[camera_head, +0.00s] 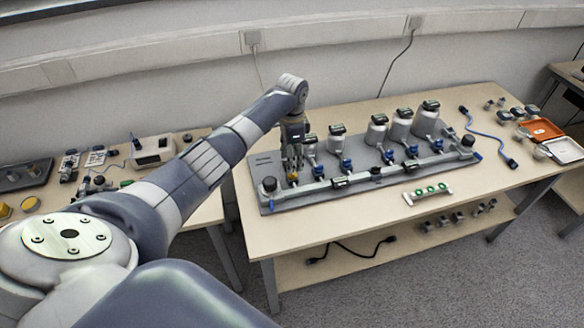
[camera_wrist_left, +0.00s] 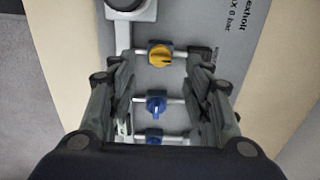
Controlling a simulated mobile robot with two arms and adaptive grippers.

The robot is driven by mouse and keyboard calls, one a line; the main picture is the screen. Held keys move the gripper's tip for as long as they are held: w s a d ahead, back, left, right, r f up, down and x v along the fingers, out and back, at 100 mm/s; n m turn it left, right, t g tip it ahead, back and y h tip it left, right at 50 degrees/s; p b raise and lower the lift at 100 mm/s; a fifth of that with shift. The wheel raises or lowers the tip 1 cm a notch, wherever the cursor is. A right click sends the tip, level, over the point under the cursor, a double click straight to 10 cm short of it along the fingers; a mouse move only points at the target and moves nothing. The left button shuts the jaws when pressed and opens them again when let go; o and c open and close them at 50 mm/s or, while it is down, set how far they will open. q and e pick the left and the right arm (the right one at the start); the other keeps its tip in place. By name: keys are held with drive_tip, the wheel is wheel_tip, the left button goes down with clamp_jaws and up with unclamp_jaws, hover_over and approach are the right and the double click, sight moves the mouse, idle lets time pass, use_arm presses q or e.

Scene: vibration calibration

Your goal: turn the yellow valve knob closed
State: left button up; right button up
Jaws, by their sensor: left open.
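The yellow valve knob (camera_head: 292,176) sits on the pipe at the left end of the grey panel (camera_head: 262,160). In the left wrist view the yellow knob (camera_wrist_left: 160,55) shows round with a raised bar, on a short pipe ahead of the fingers. My left gripper (camera_head: 291,163) points down just above the knob. In the left wrist view my left gripper (camera_wrist_left: 165,90) is open, with its fingers on either side and nothing between them gripped. I cannot tell whether a finger touches the knob. My right gripper is not in view.
Several grey canisters (camera_head: 377,130) stand along the panel's back. A black round cap (camera_head: 269,185) is at its left corner.

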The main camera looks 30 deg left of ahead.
use_arm(q)
drive_tip(key=shift+f, duration=2.6)
clamp_jaws()
